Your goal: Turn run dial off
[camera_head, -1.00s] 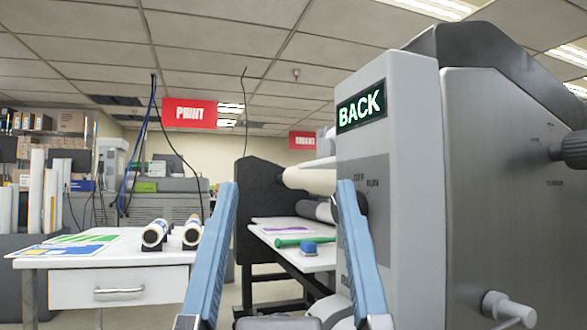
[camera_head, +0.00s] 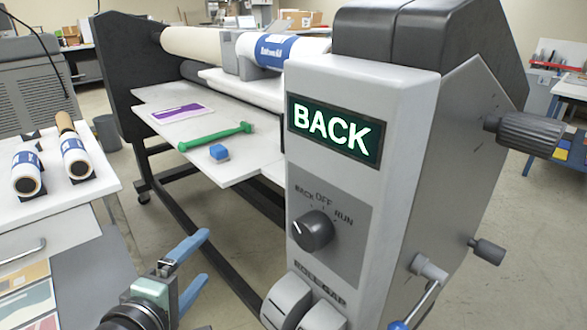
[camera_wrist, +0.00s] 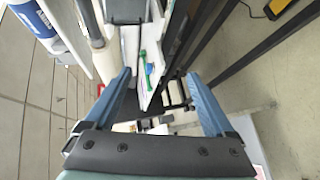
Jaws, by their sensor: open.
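The run dial (camera_head: 313,231) is a dark round knob on the grey front panel of the laminator's end housing (camera_head: 420,130). Its labels read BACK, OFF and RUN from left to right. The lit display (camera_head: 333,131) above it reads BACK in white on dark green.
Below the dial is the roll gap control (camera_head: 303,305), with a crank handle (camera_head: 425,285) to its right. A white side table (camera_head: 60,215) with rolls stands at the left.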

